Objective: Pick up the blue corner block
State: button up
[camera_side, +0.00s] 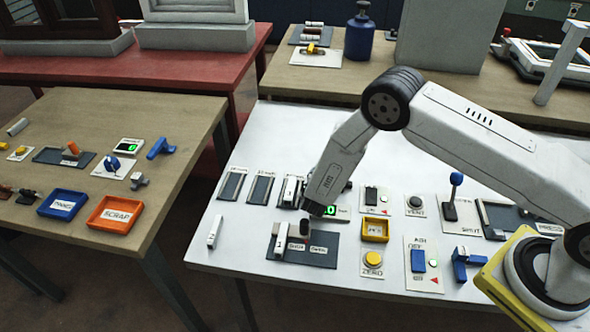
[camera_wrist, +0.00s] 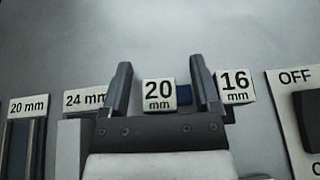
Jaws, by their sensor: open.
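My gripper (camera_wrist: 160,63) is open, its two dark fingers apart in the wrist view. A white "20 mm" label (camera_wrist: 159,95) shows between the fingers, with a small dark blue piece (camera_wrist: 184,95) beside it, close to the right finger. I cannot tell whether that piece is the blue corner block. In the side view my gripper (camera_side: 314,208) points down over the white table, near the slotted dark plates; its fingers are hard to make out. A blue angular piece (camera_side: 466,263) stands at the table's front right, well apart from my gripper.
A "24 mm" label (camera_wrist: 86,99) and a "16 mm" label (camera_wrist: 235,86) flank the fingers. An "OFF" switch plate (camera_wrist: 291,95) is at right. Several panels, a yellow tray (camera_side: 375,230) and a lever (camera_side: 455,190) crowd the white table. Its front left corner is fairly clear.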

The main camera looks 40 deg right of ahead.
dwell(0.4)
grip_shut()
jog(key=shift+r, duration=0.1)
jog(key=shift+r, duration=0.7)
jog(key=s+r, duration=1.1)
jog(key=s, duration=0.3)
jog(key=shift+r, duration=0.2)
jog(key=shift+w+d+r, duration=0.1)
